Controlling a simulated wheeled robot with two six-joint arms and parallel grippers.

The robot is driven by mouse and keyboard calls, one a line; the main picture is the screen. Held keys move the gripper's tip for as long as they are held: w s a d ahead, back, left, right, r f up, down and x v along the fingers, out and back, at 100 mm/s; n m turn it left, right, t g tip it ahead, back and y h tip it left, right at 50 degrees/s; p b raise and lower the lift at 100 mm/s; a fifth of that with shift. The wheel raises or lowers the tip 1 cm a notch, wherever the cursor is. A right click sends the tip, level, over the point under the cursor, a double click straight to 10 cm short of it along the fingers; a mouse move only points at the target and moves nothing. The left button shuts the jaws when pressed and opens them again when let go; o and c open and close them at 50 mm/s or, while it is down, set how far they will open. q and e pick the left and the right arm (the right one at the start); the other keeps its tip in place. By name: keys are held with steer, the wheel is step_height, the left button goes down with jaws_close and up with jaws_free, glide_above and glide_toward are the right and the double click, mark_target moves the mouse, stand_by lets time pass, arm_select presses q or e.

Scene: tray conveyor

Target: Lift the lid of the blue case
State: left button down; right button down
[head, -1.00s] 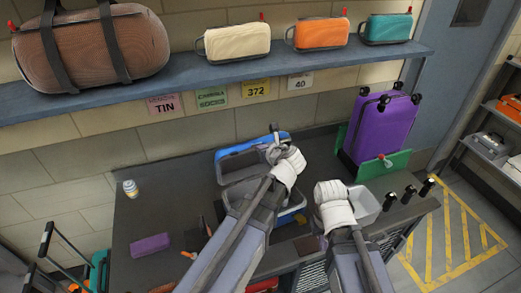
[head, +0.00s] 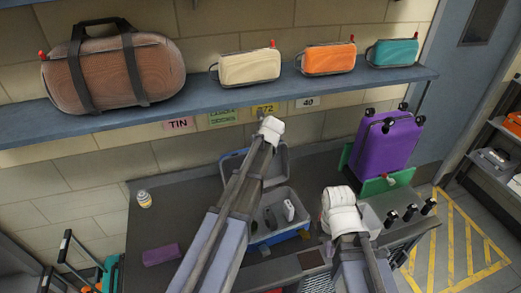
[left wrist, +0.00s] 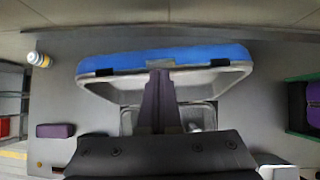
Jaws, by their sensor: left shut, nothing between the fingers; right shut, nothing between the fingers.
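The blue case (head: 262,241) stands open on the dark counter, with its grey inside showing. Its lid (head: 283,158) is raised and leans back toward the wall. In the left wrist view the lid (left wrist: 165,58) spans the middle, blue outside and grey inside. My left gripper (left wrist: 159,74) is shut and empty, its fingertips at the lid's rim; I cannot tell if they touch. In the head view my left arm covers part of the lid and case. My right gripper (head: 331,249) is shut and empty beside the case's right front, partly hidden by its wrist.
The case holds a white item (head: 289,210) and a dark item (head: 270,218). A purple suitcase (head: 386,140) stands at the right in a green holder. A shelf (head: 210,103) with bags hangs above.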

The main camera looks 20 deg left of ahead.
arm_select(q)
steer(key=shift+w+a+f, duration=0.1)
steer(key=shift+w+a, duration=0.35)
steer(key=shift+w, duration=0.05)
steer(key=s+f+p+v, duration=0.1)
steer(key=p+v, duration=0.8)
steer(key=v, duration=0.4)
steer(key=shift+d, duration=0.4)
steer(key=shift+r, duration=0.1)
